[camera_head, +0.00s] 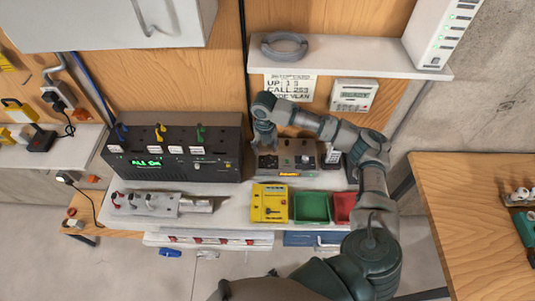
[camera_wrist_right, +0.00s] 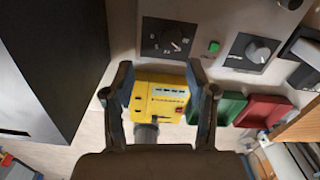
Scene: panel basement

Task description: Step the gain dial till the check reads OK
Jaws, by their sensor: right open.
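A grey control box (camera_head: 300,150) with dark dial plates stands on the bench, with a small lit amber display (camera_head: 290,174) too small to read. The right wrist view shows two dials on it, a left dial (camera_wrist_right: 170,40) and a right dial (camera_wrist_right: 257,52), with a green button (camera_wrist_right: 213,46) between them. I cannot tell which is the gain dial. My right gripper (camera_head: 265,143) is open and empty at the box's left end; in the wrist view its fingers (camera_wrist_right: 160,78) are apart, below the left dial and not around it. My left gripper is out of view.
A black unit (camera_head: 215,165) at left has a green display that seems to read "ALL OK". A yellow device (camera_head: 270,203), a green bin (camera_head: 311,207) and a red bin (camera_head: 343,205) stand in front of the box. A shelf (camera_head: 345,67) hangs above.

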